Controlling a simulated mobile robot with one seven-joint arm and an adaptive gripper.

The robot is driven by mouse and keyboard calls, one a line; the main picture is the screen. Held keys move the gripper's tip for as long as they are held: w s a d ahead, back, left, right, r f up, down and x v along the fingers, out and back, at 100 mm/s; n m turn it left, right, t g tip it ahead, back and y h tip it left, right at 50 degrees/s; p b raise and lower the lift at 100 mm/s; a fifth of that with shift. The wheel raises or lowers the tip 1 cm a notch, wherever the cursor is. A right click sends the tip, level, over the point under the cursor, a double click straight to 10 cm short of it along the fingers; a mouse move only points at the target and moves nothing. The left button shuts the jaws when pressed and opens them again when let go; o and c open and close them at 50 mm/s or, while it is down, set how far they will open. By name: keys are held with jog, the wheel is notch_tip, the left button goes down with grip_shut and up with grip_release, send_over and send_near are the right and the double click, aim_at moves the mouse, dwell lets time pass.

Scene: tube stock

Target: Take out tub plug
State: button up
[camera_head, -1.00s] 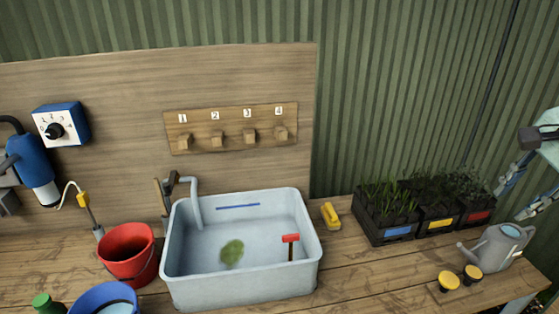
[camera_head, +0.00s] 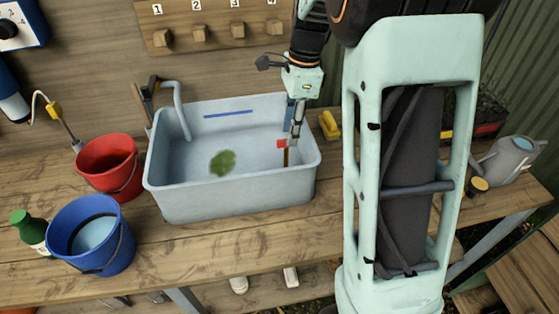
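The grey tub (camera_head: 220,203) stands on the wooden bench. The tub plug (camera_head: 282,144) has a red top on a brown stem and stands upright at the right side inside the tub. My gripper (camera_head: 292,137) points down into the tub from above. Its fingers are at the plug's red top and cover its right part. The gap between the fingertips is too small and hidden to tell whether they are closed on it. The plug's lower end meets the tub floor, where it is hard to make out.
A green clump (camera_head: 222,163) lies in the tub, and a tap (camera_head: 180,105) reaches over its back left. A red bucket (camera_head: 108,165) and a blue bucket (camera_head: 90,235) stand left. A yellow brush (camera_head: 329,125) lies right of the tub. My arm blocks the right side.

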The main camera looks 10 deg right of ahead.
send_over(286, 165)
notch_tip(286, 165, down, 5)
jog(key=shift+d+r, duration=0.15)
jog(key=shift+w+a+f, duration=0.1)
jog(key=shift+f, duration=0.8)
jog(key=shift+w+a+f, duration=0.15)
jog(key=shift+f, duration=0.75)
jog(key=shift+w+a+f, duration=0.1)
jog(key=shift+f, duration=0.8)
jog(key=shift+c, duration=0.4)
grip_shut()
